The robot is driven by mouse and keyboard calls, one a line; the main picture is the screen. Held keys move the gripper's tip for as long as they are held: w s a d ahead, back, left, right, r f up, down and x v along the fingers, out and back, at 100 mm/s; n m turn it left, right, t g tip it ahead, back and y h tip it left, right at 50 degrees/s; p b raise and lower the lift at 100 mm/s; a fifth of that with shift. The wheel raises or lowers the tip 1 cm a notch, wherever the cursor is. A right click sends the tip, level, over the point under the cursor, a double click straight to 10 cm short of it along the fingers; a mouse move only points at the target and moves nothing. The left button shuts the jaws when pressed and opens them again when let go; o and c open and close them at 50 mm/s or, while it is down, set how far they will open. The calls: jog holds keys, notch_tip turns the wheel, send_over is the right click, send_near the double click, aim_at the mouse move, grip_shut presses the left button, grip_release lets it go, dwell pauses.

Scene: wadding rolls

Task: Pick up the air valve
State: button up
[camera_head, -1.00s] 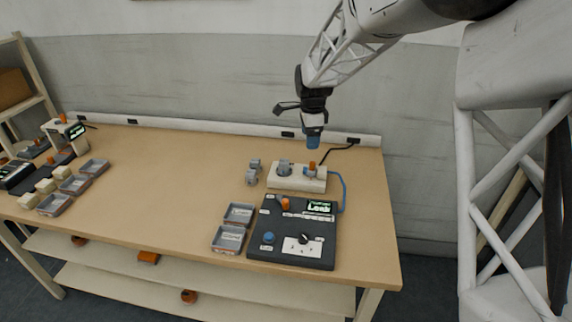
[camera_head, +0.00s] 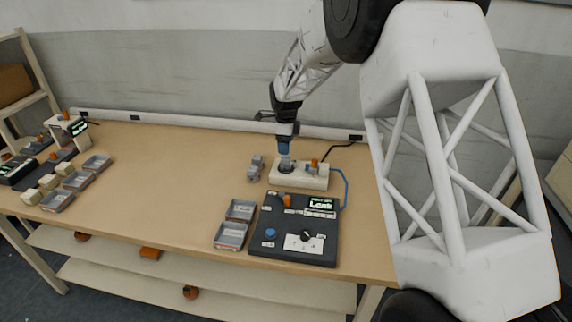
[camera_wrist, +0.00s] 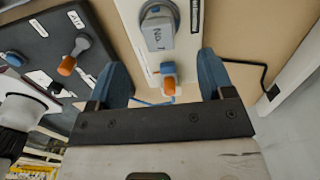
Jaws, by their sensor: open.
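A grey part marked "NO. 1" (camera_wrist: 158,35), which looks like the air valve, sits in a round seat on a white block (camera_wrist: 195,14). The part also shows in the head view (camera_head: 285,166), with its top close under the gripper. My gripper (camera_wrist: 164,72) is open and empty, its blue fingers spread. In the wrist view the grey part lies ahead of the gap between the fingers. An orange-tipped lever (camera_wrist: 168,84) on the same block shows between them. In the head view my gripper (camera_head: 284,149) is over the block's left part. I cannot tell the exact clearance.
Two loose grey parts (camera_head: 254,173) stand left of the block. A dark panel (camera_head: 278,247) with a lit display lies in front, with two grey trays (camera_head: 231,236) beside it. A black cable and blue hose run right of the block. The table's middle left is clear.

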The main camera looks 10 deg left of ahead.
aim_at(285, 157)
jog(key=shift+f, duration=1.25)
jog(key=shift+a+f, duration=0.15)
jog(key=shift+f, duration=2.5)
jog(key=c, duration=1.2)
jog(key=shift+o, duration=0.2)
jog(key=shift+r, duration=0.15)
